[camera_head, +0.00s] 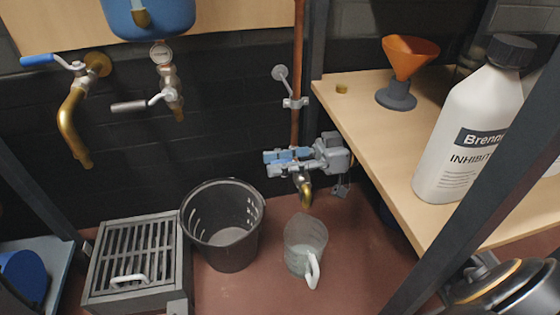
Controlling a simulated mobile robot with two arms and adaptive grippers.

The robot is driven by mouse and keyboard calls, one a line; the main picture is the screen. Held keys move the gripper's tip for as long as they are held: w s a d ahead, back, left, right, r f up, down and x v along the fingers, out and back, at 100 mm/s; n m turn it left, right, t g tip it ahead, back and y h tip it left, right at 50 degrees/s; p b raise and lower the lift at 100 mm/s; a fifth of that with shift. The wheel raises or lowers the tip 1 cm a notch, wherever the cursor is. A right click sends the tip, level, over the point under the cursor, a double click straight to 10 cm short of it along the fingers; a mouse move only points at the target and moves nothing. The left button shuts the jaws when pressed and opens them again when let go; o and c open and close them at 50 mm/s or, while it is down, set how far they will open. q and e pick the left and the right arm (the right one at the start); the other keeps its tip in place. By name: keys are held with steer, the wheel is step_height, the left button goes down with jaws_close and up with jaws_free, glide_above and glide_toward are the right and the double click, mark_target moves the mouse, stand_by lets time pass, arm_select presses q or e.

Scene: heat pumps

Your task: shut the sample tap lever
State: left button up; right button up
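The sample tap (304,190) is low on the copper pipe (297,70), its brass spout pointing down above a clear jug (304,240) on the floor. I see no stream from the spout. My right gripper (279,163) comes in from the right at the tap's top, its blue-padded fingers pointing left. The gripper covers the tap's upper part, so I cannot make out the lever or its angle. Whether the fingers touch or hold it does not show. My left gripper is out of view.
A shelf (365,125) on the right holds an inhibitor bottle (465,130) and an orange funnel (408,58). A black bucket (228,255) and a slatted grey crate (135,255) stand left of the jug. Two other taps, one with a blue lever (38,60), are at upper left.

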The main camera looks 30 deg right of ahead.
steer(key=v, duration=1.2)
stand_by(0.5)
